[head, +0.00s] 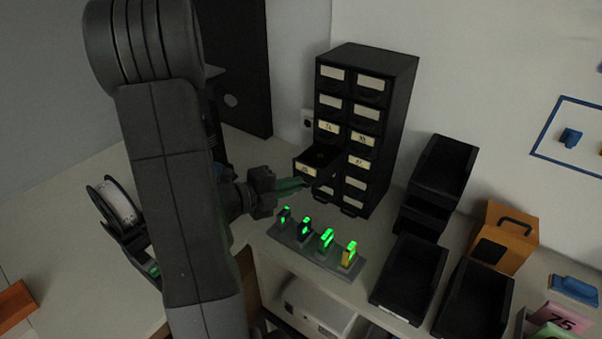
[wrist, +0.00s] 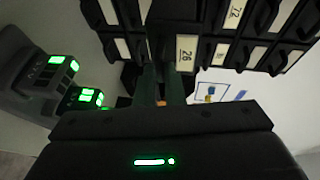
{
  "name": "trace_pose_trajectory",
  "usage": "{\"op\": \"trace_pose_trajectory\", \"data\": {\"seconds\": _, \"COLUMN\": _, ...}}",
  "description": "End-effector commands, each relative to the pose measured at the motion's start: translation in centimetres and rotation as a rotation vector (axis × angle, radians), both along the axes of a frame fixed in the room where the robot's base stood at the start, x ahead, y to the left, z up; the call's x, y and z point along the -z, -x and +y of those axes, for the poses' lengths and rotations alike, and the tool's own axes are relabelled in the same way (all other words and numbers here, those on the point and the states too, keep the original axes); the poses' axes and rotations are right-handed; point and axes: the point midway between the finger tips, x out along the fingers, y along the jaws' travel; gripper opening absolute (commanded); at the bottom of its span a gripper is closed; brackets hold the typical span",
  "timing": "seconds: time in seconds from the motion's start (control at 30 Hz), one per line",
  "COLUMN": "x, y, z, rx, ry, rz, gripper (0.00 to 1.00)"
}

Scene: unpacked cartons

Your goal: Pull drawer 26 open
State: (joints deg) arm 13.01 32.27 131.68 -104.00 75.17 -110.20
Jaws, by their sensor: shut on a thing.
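The black drawer cabinet (head: 395,110) stands against the wall with two columns of labelled drawers. Drawer 26 (head: 306,170) in the left column sticks well out of the cabinet, and its open top shows a dark inside. Its label "26" (wrist: 186,54) reads sideways in the wrist view. My gripper (head: 303,184) is at the drawer's front, its green fingers shut on the handle, which they mostly hide. In the wrist view my gripper (wrist: 167,92) reaches to the drawer front just beside the label.
A grey rack with green-lit devices (head: 318,246) stands close below my gripper. Black bins (head: 410,278) and an orange box (head: 503,238) are at right. A white spool (head: 118,202) is at left. The counter in front of the rack's left end is clear.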

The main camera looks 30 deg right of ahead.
Motion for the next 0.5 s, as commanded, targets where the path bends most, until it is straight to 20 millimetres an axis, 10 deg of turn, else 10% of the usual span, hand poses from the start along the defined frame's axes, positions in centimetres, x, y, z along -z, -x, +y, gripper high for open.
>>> {"op": "trace_pose_trajectory", "data": {"seconds": 0.37, "x": 0.06, "y": 0.20, "z": 0.37, "rx": -0.001, "ry": 0.000, "rz": 0.000, "gripper": 0.00}}
{"op": "trace_pose_trajectory", "data": {"seconds": 0.5, "x": 0.04, "y": 0.20, "z": 0.36, "rx": -0.001, "ry": 0.000, "rz": 0.000, "gripper": 0.31}}
